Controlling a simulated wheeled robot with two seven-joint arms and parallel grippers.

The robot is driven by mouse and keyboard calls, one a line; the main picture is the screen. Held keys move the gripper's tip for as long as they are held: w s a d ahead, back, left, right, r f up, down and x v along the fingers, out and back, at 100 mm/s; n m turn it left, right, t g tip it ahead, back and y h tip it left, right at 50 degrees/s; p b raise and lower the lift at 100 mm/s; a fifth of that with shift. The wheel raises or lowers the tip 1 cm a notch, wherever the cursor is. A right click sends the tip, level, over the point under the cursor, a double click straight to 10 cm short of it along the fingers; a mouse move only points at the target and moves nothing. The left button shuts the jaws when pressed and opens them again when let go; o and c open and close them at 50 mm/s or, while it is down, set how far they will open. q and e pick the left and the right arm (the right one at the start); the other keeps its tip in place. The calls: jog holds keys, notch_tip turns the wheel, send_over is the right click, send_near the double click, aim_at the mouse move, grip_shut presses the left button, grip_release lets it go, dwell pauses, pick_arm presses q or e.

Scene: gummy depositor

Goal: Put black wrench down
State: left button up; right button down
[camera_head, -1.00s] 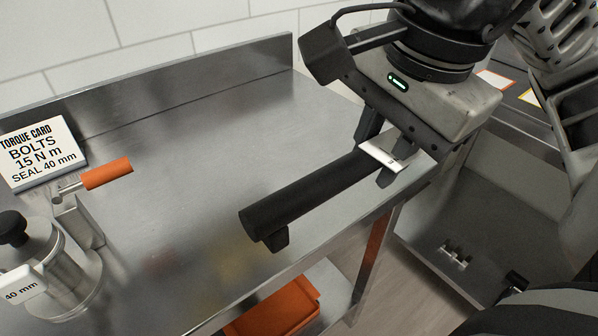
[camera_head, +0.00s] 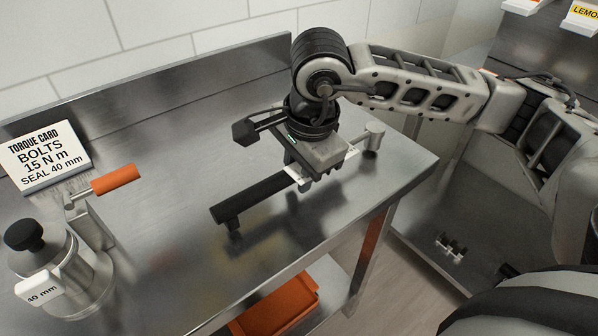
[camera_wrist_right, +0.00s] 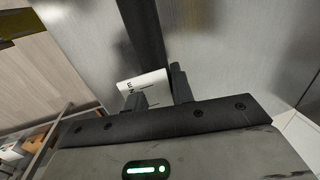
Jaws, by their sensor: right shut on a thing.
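The black wrench (camera_head: 258,196) has a long dark handle, a white label (camera_head: 352,153) and a pale metal head (camera_head: 373,137). My right gripper (camera_head: 304,182) is shut on the wrench near the middle of its length. The wrench lies level, low over the steel table (camera_head: 180,230); whether it touches the table I cannot tell. In the right wrist view the dark handle (camera_wrist_right: 142,30) runs up from between the fingers (camera_wrist_right: 158,92), with a white label beside them. My left gripper is not in view.
A torque card (camera_head: 42,157) stands at the table's left, near an orange-handled crank device (camera_head: 115,180) and a metal canister (camera_head: 70,275) tagged 40 mm. An orange tray (camera_head: 275,308) sits on the lower shelf.

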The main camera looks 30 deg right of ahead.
jog(key=shift+f, duration=0.4)
jog(key=shift+f, duration=0.15)
jog(key=c, duration=1.2)
grip_release()
jog(key=shift+r, duration=0.25)
jog(key=r, duration=0.4)
jog(key=s+r, duration=0.1)
jog(key=r, duration=0.2)
jog(key=s+r, duration=0.1)
jog(key=r, duration=0.3)
jog(key=shift+s+d+r, duration=0.15)
jog(key=shift+s+r, duration=0.05)
jog(key=shift+r, duration=0.1)
